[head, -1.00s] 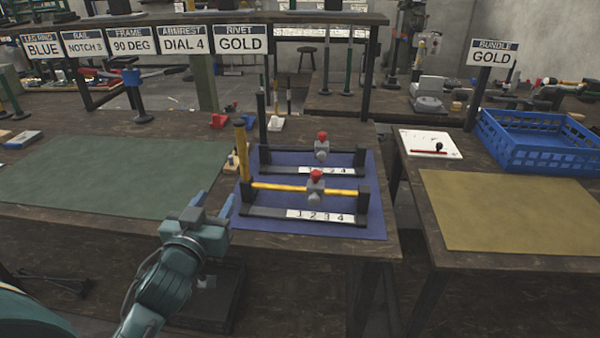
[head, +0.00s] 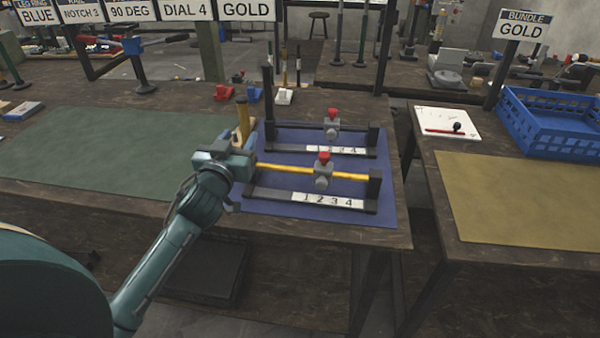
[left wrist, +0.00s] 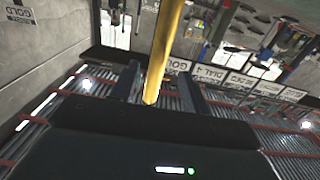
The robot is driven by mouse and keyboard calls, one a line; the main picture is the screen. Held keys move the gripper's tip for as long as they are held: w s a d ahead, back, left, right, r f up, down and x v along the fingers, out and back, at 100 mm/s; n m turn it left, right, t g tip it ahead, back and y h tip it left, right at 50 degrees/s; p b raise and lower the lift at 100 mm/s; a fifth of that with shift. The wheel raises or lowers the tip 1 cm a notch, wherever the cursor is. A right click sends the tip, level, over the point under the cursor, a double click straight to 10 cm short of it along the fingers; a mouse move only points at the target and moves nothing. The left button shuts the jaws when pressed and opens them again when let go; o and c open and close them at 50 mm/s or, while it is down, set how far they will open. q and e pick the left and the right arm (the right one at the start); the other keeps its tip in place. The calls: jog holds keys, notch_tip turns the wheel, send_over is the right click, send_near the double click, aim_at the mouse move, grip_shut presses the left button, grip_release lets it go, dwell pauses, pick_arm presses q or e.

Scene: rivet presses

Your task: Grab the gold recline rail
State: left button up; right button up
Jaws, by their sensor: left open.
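The gold recline rail (head: 288,168) is the front unit on the blue mat, with a gold bar, a grey slider with a red knob (head: 323,166), and a strip marked 1 2 3 4. A gold upright post (head: 242,118) rises at its left end. My left gripper (head: 236,158) is at that end, in front of the post, covering its lower part. In the left wrist view a gold bar (left wrist: 159,55) lines up between the open fingers of my left gripper (left wrist: 157,82); I cannot tell if they touch it. My right gripper is not in view.
A similar black rail unit (head: 290,148) stands just behind. A green mat (head: 110,150) lies left. On the right table are a tan mat (head: 515,205), a blue crate (head: 550,140) and a GOLD bundle sign (head: 522,25). A gap separates the tables.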

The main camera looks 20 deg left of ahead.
aim_at(244, 132)
pick_arm(q)
jog(key=x, duration=0.4)
jog(key=shift+w+d+f, duration=0.1)
jog(key=shift+w+f, duration=0.1)
jog(key=shift+w, duration=0.05)
grip_shut()
dwell(0.4)
jog(key=shift+r, duration=0.1)
